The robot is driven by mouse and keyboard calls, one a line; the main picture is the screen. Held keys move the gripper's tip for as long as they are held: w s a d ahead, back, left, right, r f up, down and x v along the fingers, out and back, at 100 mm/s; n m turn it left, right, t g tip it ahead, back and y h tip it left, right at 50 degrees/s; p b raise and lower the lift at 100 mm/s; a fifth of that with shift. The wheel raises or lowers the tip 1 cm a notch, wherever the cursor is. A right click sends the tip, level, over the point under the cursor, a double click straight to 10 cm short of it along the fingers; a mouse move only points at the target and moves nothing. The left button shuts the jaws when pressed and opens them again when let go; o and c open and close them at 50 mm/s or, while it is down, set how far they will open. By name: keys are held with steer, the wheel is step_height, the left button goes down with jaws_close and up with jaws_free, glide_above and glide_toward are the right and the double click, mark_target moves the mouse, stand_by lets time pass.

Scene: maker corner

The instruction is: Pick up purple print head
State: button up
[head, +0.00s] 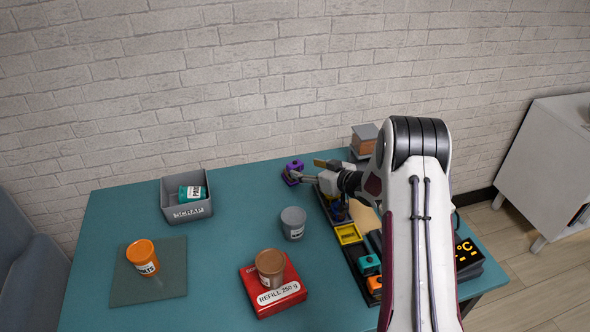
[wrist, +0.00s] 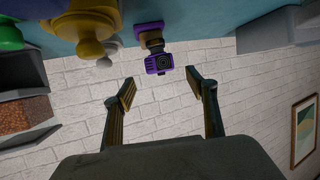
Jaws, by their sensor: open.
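The purple print head (head: 295,166) stands near the back edge of the teal table in the head view. In the wrist view, where the table is at the top, the print head (wrist: 158,63) shows a purple square end with a dark face and a brass-coloured part behind it. My gripper (wrist: 163,88) is open, with one finger to each side of the print head's line and nothing between the fingertips. In the head view my gripper reaches in from the right, close beside the print head; whether they touch is unclear.
A dark rack (head: 352,258) with coloured slots lies beneath my arm. A grey cup (head: 293,222), a red refill box (head: 285,303) bearing a brown jar (head: 270,266), a grey scrap bin (head: 188,211) and an orange jar (head: 143,256) stand left.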

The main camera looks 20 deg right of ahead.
mark_target(298, 166)
steer(key=shift+x, duration=1.2)
steer(key=shift+f, duration=0.1)
steer(key=shift+x, duration=2.55)
steer(key=shift+s, duration=0.1)
steer(key=c, duration=1.4)
steer(key=shift+r, duration=5)
